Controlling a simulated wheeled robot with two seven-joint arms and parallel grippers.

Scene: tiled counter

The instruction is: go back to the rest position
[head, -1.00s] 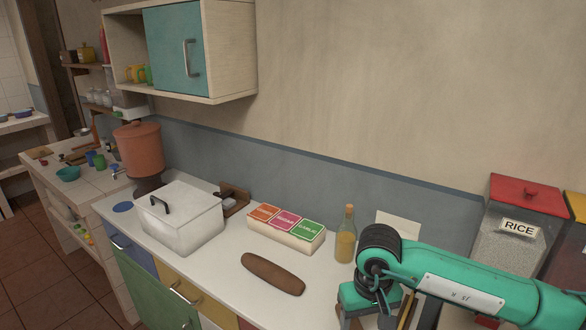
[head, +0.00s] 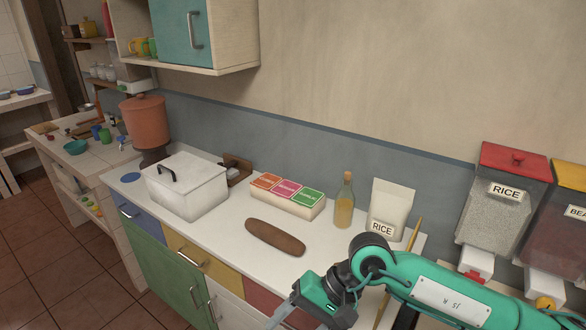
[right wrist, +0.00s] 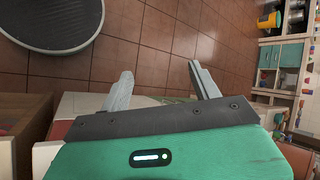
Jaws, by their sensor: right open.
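My right arm, teal, comes in from the right in the head view. Its gripper (head: 282,312) is at the counter's front edge, low in the picture and partly cut off. In the right wrist view the right gripper (right wrist: 160,82) has its two fingers spread wide with nothing between them, over the brown tiled floor. My left gripper is not in view.
The white counter (head: 225,228) holds a white lidded box (head: 187,187), a brown oblong board (head: 274,238), a spice box (head: 285,205), a bottle (head: 344,205) and a rice bag (head: 389,212). Rice dispenser (head: 500,205) hangs right. Floor (head: 60,265) is clear.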

